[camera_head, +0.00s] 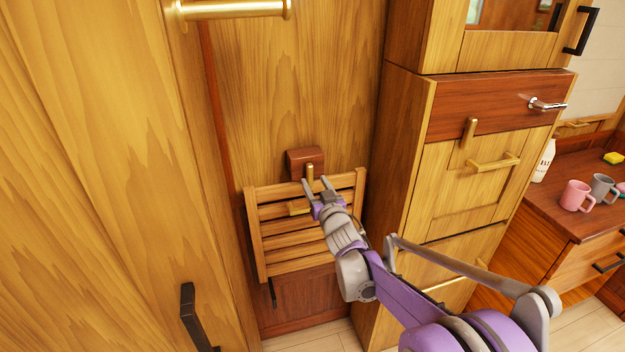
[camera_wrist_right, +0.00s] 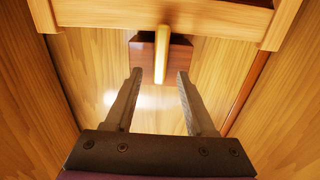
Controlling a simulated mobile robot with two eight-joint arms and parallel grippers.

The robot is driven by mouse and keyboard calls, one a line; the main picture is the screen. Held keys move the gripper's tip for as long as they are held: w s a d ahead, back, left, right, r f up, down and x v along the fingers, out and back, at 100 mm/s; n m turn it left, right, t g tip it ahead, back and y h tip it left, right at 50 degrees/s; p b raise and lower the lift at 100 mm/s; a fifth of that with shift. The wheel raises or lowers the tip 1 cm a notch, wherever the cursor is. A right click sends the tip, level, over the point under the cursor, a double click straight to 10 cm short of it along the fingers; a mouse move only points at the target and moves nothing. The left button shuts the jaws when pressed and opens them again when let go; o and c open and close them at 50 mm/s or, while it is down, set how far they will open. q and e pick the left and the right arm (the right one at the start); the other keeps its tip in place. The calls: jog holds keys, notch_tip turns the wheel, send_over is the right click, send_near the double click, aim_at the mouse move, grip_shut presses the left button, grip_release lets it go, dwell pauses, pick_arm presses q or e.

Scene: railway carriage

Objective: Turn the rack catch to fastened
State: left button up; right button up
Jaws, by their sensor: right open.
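The rack catch is a brass lever (camera_head: 310,173) on a dark red-brown block (camera_head: 296,158) on the wooden wall panel. The lever looks upright, at the top edge of the slatted wooden rack (camera_head: 262,232), which stands folded against the wall. My right gripper (camera_head: 317,184) is open at the catch. In the right wrist view the lever (camera_wrist_right: 161,55) lies in line with the gap between my two fingertips (camera_wrist_right: 159,76), with room on both sides and no visible contact. The block (camera_wrist_right: 180,57) is behind it. My left gripper is not in view.
A tall wooden panel with a black handle (camera_head: 188,312) stands close on the left. A cabinet (camera_head: 400,150) with a brass latch (camera_head: 468,132) is on the right. Mugs (camera_head: 576,195) stand on a counter farther right.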

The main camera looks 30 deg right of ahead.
jog(key=v, duration=0.7)
jog(key=shift+s, duration=0.25)
jog(key=s+a+f+n+g+y+p, duration=0.1)
jog(key=s+a+f+g+p, duration=0.1)
jog(key=s+a, duration=0.4)
jog(key=s+a+f+n+g+y+p, duration=0.1)
jog(key=s+a+g, duration=0.5)
jog(key=s, duration=0.6)
jog(key=s+a+f+g+y+p, duration=0.2)
jog(key=s+a+f+g+p, duration=0.2)
jog(key=s, duration=0.5)
jog(key=a+f, duration=0.1)
jog(key=a, duration=0.1)
jog(key=shift+s+a+f+n+p, duration=0.35)
jog(key=shift+s+n+p, duration=0.05)
jog(key=shift+s+d, duration=0.1)
jog(key=shift+d, duration=0.05)
